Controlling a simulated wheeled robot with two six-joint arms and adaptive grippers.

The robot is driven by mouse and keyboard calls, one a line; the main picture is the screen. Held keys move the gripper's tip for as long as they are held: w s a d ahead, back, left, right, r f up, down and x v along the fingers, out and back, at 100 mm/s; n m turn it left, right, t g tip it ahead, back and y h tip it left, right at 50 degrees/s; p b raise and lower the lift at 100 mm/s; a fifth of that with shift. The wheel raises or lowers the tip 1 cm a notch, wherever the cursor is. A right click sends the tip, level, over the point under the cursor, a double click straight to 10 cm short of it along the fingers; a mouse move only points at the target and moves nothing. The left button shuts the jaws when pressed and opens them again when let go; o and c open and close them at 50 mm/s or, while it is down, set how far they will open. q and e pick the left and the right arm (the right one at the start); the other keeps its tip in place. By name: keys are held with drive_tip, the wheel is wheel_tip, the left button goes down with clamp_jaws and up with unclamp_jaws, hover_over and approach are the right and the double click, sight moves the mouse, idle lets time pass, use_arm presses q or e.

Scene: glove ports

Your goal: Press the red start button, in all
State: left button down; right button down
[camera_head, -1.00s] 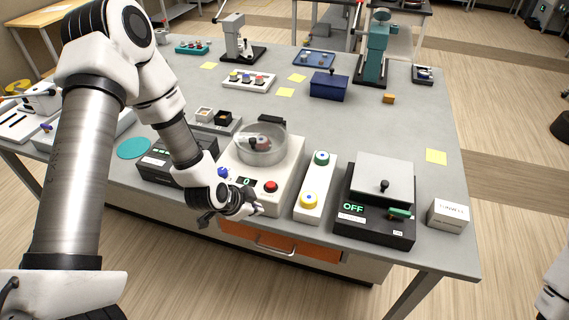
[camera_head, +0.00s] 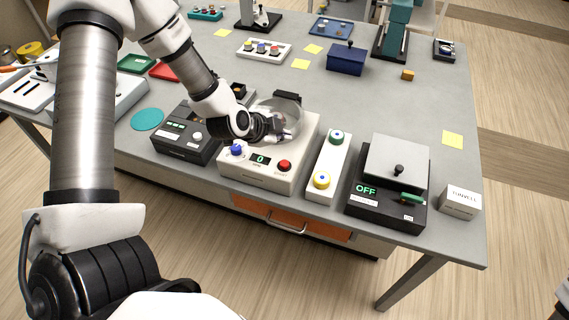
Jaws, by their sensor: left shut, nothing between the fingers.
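The red start button (camera_head: 284,166) sits at the front right of a cream machine (camera_head: 262,181), with a green "0" display (camera_head: 260,159) and a blue knob (camera_head: 236,150) to its left. A clear round dome (camera_head: 285,104) covers the machine's top, partly hidden by my left gripper. My left gripper (camera_head: 288,131) is shut and empty, over the machine in front of the dome. Its tips are behind the red button in the picture and apart from it; whether they touch the dome I cannot tell. My right gripper is not in view.
Right of the machine stand a white box with green and yellow buttons (camera_head: 318,186) and a black device reading OFF (camera_head: 365,211). A dark control box (camera_head: 185,147) stands left. A white carton (camera_head: 460,201) is near the right edge. An orange drawer (camera_head: 320,230) is below.

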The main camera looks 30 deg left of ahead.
sight(283, 164)
use_arm(q)
wheel_tip(283, 164, down, 7)
drive_tip(key=b, duration=0.6)
drive_tip(key=shift+f, duration=0.4)
drive_tip(key=shift+b, duration=0.3)
idle(0.4)
drive_tip(key=shift+f, duration=0.4)
